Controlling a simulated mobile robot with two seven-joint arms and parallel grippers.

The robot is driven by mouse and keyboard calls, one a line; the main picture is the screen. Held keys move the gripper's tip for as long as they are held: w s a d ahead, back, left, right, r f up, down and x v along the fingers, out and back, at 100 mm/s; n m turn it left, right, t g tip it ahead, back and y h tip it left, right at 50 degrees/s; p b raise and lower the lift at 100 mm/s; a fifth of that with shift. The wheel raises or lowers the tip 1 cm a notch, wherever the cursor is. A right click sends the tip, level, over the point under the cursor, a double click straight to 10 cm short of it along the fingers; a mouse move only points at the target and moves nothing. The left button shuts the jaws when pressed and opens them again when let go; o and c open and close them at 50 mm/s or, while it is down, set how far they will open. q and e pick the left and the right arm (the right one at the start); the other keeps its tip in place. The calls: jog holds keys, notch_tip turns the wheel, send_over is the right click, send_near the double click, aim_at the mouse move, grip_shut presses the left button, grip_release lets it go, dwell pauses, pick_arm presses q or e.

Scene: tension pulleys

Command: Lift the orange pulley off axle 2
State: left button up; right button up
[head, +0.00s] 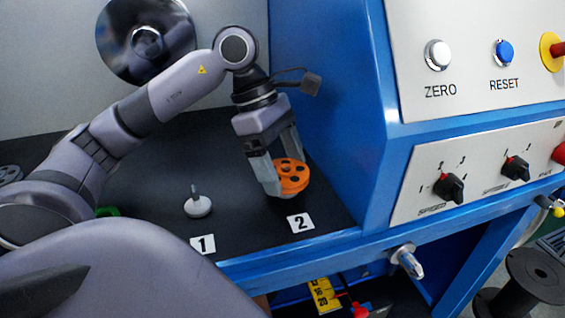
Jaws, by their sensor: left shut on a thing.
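The orange pulley (291,177), a disc with several dark holes, is at the position behind the label 2 (300,222). My left gripper (282,178) comes down from above and is shut on the orange pulley, with one finger at its left side and the other behind it. Axle 2 is hidden by the pulley and fingers, so I cannot tell whether the pulley is still around it. Axle 1 (197,204), a thin pin on a white round base, stands bare behind the label 1 (203,244). My right gripper is not in view.
A blue machine housing (335,110) rises close to the right of the pulley. Its panel carries a ZERO button (438,55), a RESET button (503,53) and black knobs. A green object (107,211) lies partly hidden at left. The dark deck between the axles is clear.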

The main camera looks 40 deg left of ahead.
pick_arm(q)
jog(key=shift+r+p, duration=1.05)
jog(key=shift+r, duration=0.2)
jog(key=shift+r+p, duration=0.9)
jog(key=shift+r, duration=0.15)
notch_tip(320, 180, up, 4)
jog(key=p, duration=0.3)
dwell(0.8)
